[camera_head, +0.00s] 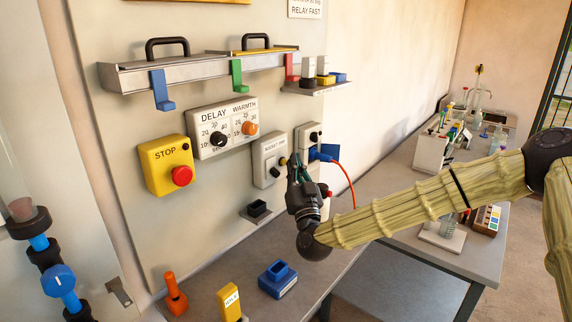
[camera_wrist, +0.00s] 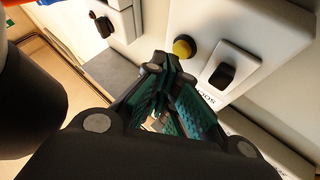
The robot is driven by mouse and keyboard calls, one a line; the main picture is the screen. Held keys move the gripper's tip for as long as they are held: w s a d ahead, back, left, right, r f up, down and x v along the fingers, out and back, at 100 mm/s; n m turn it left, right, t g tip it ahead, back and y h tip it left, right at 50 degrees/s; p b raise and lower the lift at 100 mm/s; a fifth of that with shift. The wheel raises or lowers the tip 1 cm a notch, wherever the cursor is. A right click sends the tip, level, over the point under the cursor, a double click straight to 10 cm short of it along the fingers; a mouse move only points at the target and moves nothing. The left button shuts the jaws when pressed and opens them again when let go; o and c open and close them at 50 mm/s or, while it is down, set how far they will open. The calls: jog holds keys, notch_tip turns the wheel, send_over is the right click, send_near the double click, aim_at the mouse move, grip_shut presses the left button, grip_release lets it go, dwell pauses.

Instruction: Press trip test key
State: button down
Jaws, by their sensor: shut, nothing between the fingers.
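A white box labelled "SOCKET TRIP" (camera_head: 266,151) is on the wall panel, with a black rocker (camera_head: 275,171) and a round yellow button (camera_head: 283,161) on its right side. In the wrist view the yellow button (camera_wrist: 183,47) stands out beside the black rocker (camera_wrist: 222,76). Which of them is the trip test key is not labelled legibly. My gripper (camera_head: 294,167) is shut and empty just right of the box. In the wrist view its fingertips (camera_wrist: 167,66) point near the yellow button; I see no clear contact.
A white socket box (camera_head: 308,136) with a blue plug (camera_head: 322,153) and a red cable (camera_head: 346,180) is close on the right. A yellow STOP box (camera_head: 168,164) and a DELAY/WARMTH dial box (camera_head: 222,127) are left. A small black tray (camera_head: 258,210) sits below.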

jog(key=shift+s+d+b, duration=0.3)
jog(key=shift+s+d, duration=0.55)
jog(key=shift+d, duration=0.35)
jog(key=shift+s+d+b, duration=0.25)
jog(key=shift+s+d, duration=0.6)
jog(key=shift+d, duration=0.3)
